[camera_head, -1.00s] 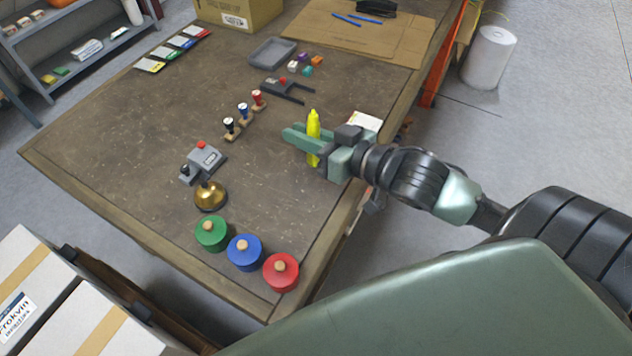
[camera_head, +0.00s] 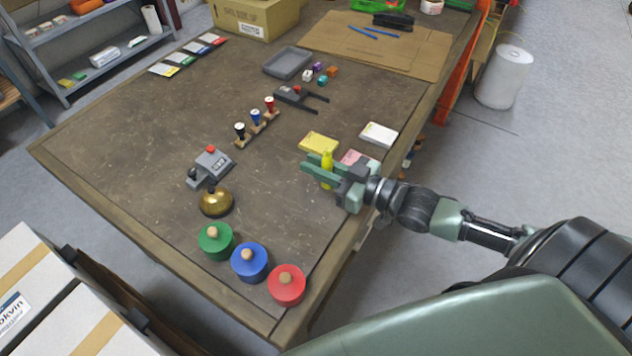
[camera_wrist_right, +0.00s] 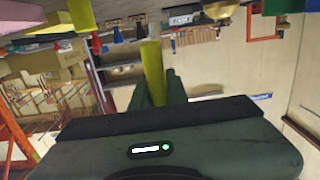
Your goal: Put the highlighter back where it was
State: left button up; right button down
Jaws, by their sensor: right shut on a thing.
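The yellow highlighter (camera_head: 327,162) stands roughly upright between the fingers of my right gripper (camera_head: 320,171), which is shut on it. They are over the right side of the table, beside the note pads. The right wrist view also shows the highlighter (camera_wrist_right: 153,68) between the gripper's fingers (camera_wrist_right: 158,90). A yellow pad (camera_head: 318,143), a white pad (camera_head: 379,135) and a partly hidden pink pad (camera_head: 358,158) lie just behind the gripper. Whether the highlighter's lower end touches anything is unclear. My left gripper is out of view.
The brown table (camera_head: 150,130) has clear room left of the gripper. Stamps (camera_head: 255,116), a black fork-shaped holder (camera_head: 300,97) and a grey tray (camera_head: 288,63) stand farther back. A brass bell (camera_head: 215,202) and green, blue and red (camera_head: 286,284) round knobbed pieces stand nearer.

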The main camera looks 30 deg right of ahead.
jog(key=shift+f+b, duration=0.3)
jog(key=shift+f, duration=2.45)
jog(key=c, duration=1.4)
grip_release()
jog(key=v, duration=1.2)
jog(key=shift+r+p, duration=0.1)
jog(key=shift+p, duration=0.3)
